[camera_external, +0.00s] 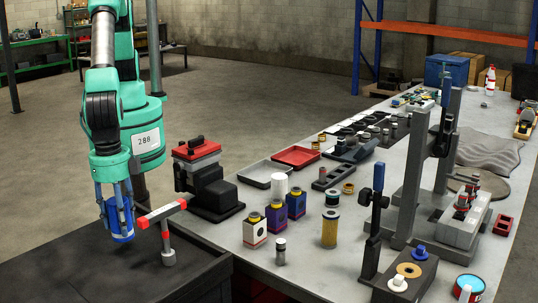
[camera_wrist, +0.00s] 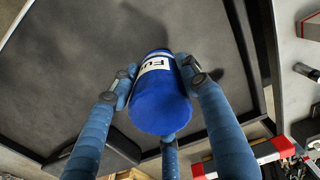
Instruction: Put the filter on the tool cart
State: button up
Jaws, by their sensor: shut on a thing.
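My gripper (camera_external: 117,200) has its blue fingers closed around a blue cylindrical filter (camera_external: 123,232). In the wrist view the filter (camera_wrist: 160,105) shows a white label with dark letters, and my gripper (camera_wrist: 160,85) has fingers on both sides of it and one below. The dark tool cart top (camera_external: 130,275), with a raised rim, fills the lower left of the external view. It also shows behind the filter in the wrist view (camera_wrist: 75,75). The filter hangs over or near the cart's far side; I cannot tell its exact height above the surface.
The grey workbench (camera_external: 310,275) holds several bottles, a yellow filter (camera_external: 330,228), trays and a press frame (camera_external: 410,180). The cart top looks mostly bare.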

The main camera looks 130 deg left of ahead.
jog(key=shift+f+p, duration=0.3)
jog(key=shift+f, duration=1.45)
jog(key=shift+f, duration=0.15)
jog(key=o, duration=1.4)
jog(key=shift+r, duration=0.2)
notch_tip(320, 180, up, 12)
jog(key=shift+f+b, duration=0.1)
jog(key=shift+b, duration=0.55)
